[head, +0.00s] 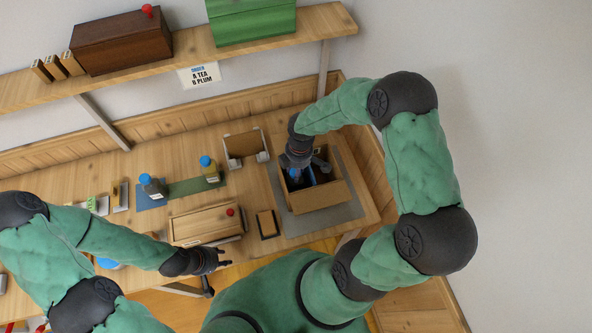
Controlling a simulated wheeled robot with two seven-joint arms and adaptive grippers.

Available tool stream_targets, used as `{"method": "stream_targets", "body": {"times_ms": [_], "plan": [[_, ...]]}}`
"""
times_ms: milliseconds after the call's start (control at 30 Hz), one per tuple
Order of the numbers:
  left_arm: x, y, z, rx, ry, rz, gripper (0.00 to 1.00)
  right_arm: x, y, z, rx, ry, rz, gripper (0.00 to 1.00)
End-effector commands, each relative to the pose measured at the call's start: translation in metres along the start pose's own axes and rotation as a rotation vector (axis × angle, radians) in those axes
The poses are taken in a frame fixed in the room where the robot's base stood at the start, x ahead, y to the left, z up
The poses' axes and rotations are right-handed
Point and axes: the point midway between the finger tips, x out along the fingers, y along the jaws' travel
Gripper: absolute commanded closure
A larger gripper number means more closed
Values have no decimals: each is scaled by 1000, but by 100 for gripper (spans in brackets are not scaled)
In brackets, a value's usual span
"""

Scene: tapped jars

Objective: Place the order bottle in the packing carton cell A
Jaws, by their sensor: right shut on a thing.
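The packing carton (322,196) stands open on a grey mat at the right of the table. My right gripper (301,172) reaches down into it and is shut on a bottle that is mostly hidden; only bits of blue show by the fingers. I cannot tell which cell it is over or whether it touches the bottom. The order card (200,75) on the shelf edge reads A TEA, B PLUM. My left gripper (220,273) is open and empty at the table's front edge.
A dark blue-capped bottle (151,186) stands on a blue mat and a yellow blue-capped bottle (209,170) on a green mat. A wooden box (205,223), a small block (267,223) and an open-topped holder (243,147) stand left of the carton. The shelf (180,67) overhangs behind.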

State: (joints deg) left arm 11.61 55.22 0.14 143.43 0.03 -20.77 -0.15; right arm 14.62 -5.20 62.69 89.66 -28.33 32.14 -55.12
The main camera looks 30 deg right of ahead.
Motion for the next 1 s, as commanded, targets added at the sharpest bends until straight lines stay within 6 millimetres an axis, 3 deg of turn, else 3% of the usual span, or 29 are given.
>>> {"method": "stream_targets", "body": {"times_ms": [367, 400, 467, 833, 1000], "plan": [[3, -1, 0, 0, 0, 0, 65, 5, 1, 0, 0, 0, 2, 100], [3, -1, 0, 0, 0, 0, 65, 6, 0, 0, -1, 0, 1, 58], [2, -1, 0, 0, 0, 0, 65, 5, 0, 0, -1, 0, 1, 41], [1, 0, 0, 0, 0, 0, 65, 4, 1, 0, 0, 0, 1, 39], [-2, 1, 0, 0, 0, 0, 65, -12, 2, 0, 1, 1, 5, 39]]}}
